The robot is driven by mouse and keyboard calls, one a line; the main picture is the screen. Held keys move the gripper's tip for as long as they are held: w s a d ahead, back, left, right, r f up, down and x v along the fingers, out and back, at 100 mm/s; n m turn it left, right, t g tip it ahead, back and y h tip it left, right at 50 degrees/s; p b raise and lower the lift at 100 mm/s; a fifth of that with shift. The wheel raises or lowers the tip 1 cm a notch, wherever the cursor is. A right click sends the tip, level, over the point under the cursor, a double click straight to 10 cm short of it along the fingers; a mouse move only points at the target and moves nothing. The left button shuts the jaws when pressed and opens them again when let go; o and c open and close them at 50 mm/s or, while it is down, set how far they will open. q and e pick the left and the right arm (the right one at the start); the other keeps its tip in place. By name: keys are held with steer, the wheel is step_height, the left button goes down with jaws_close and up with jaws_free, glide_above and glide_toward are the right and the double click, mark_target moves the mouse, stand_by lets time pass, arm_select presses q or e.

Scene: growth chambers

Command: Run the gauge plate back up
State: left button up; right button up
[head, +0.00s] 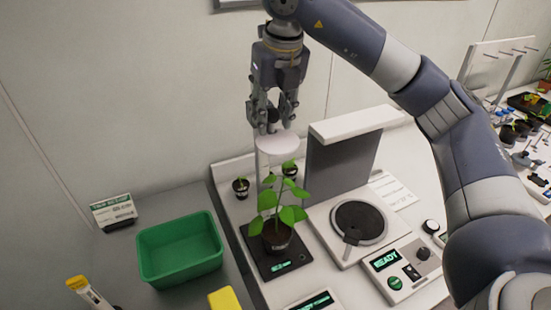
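The gauge plate (278,143) is a pale, thin round disc beside a clear upright post (258,172). It hangs level above the top leaves of a green potted plant (277,236), with a gap between them. My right gripper (273,122) points down just above the plate, with its fingers closed in on both sides of a dark round knob over the disc. The finger contact is small and partly hidden. The plant stands on a black scale (257,259) with a lit green display. My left gripper is not in view.
A balance with a round dark pan (360,222), a grey upright panel (338,160) and a READY control box (398,268) stand to the right. A green bin (180,249) sits at left; my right arm crosses the right side.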

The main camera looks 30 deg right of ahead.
mark_target(273, 110)
steer(key=shift+o, duration=1.4)
steer(key=shift+p+v, duration=1.6)
steer(key=shift+v, duration=1.05)
steer(key=p+v, duration=0.2)
steer(key=shift+s+r, duration=0.15)
steer(key=shift+r, duration=0.2)
steer(key=shift+f, duration=0.1)
